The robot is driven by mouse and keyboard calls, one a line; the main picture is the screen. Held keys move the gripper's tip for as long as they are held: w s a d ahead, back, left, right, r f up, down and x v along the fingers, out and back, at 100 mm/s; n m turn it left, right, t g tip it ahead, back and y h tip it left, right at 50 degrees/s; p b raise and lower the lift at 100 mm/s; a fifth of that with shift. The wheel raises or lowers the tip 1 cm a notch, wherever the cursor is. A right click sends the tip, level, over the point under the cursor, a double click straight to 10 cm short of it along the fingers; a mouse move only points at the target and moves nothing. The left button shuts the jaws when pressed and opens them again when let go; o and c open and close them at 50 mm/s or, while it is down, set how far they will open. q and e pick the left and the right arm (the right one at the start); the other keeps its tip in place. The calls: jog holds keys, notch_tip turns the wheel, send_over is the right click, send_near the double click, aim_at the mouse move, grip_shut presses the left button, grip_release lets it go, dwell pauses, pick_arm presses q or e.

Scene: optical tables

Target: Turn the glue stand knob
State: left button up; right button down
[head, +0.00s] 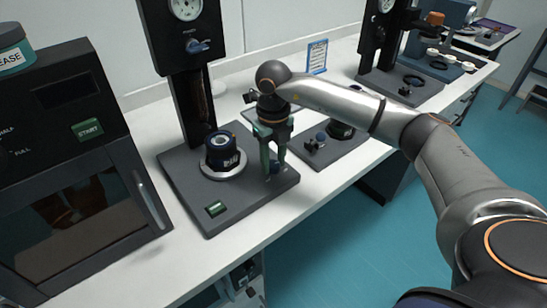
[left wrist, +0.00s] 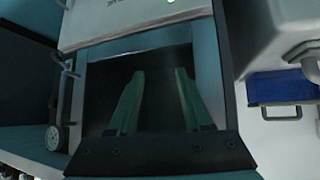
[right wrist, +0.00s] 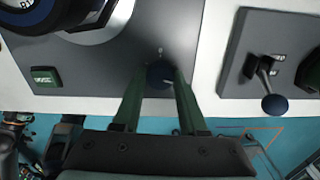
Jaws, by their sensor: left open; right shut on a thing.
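The glue stand (head: 190,205) is a dark base plate with a column and a round gauge at the back of the white table. Its small dark blue knob (right wrist: 160,75) sits near the right side of the plate. My right gripper (head: 273,166) points down over the plate with its green fingers shut on the knob; in the right wrist view the fingertips (right wrist: 160,70) are on either side of it. The knob (head: 274,167) is partly hidden by the fingers in the head view. My left gripper (left wrist: 160,82) is open and empty, seen only in the left wrist view.
A black cylinder (head: 223,155) stands on a silver disc on the plate, left of my right gripper. A green button (head: 216,208) is at the plate's front. A black oven-like box (head: 75,170) stands at left. A second plate with a blue-knobbed lever (right wrist: 262,85) lies at right.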

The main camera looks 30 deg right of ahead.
aim_at(273, 164)
jog(key=shift+m, duration=1.2)
jog(key=shift+c, duration=2.2)
grip_release()
jog(key=shift+r, duration=0.1)
notch_tip(273, 164, up, 12)
jog(key=shift+r, duration=0.2)
